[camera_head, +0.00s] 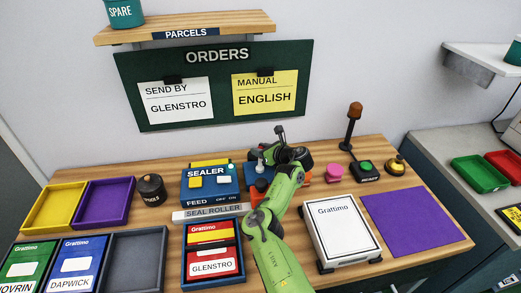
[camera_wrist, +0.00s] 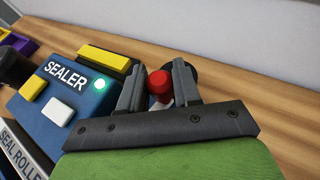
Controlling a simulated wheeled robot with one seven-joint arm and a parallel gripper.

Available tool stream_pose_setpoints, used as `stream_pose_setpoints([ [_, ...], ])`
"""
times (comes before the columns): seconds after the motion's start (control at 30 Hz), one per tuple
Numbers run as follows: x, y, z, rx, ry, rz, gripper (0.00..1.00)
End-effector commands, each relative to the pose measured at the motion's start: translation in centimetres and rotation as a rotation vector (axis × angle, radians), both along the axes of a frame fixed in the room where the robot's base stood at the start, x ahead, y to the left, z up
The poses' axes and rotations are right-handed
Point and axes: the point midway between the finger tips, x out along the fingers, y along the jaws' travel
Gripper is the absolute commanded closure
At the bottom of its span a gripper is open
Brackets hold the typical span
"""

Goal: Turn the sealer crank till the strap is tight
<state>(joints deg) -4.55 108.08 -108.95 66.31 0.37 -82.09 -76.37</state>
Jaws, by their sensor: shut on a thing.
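The blue sealer (camera_head: 208,187) stands at the back middle of the bench, with FEED, OFF and ON marked on its front. It also shows in the wrist view (camera_wrist: 58,108), with a yellow and a white button and a glowing pale green light. My gripper (camera_wrist: 158,82) is right of the sealer body, shut on the red crank knob (camera_wrist: 160,84) between its grey fingers. A dark round part shows behind the knob. In the head view my arm mostly hides the crank. I cannot make out the strap or its tightness.
The seal roller (camera_head: 208,212) lies in front of the sealer. A white Grattimo box (camera_head: 343,230) and a purple mat (camera_head: 413,218) are to the right. Yellow (camera_head: 56,206) and purple (camera_head: 104,202) trays and a dark round pot (camera_head: 151,189) are to the left.

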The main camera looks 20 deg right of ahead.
Motion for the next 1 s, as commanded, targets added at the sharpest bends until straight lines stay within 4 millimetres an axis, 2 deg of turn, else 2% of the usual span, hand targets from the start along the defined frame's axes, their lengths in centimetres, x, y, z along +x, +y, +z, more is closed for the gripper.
stream_pose_setpoints([
  [0.27,-0.3,-0.3,0.4,0.002,0.004,-0.103,0.98],
  [0.7,-1.4,-1.6,0.6,0.002,0.004,-0.437,0.98],
  [1.0,-2.0,-2.2,0.3,0.001,0.001,-0.603,0.98],
])
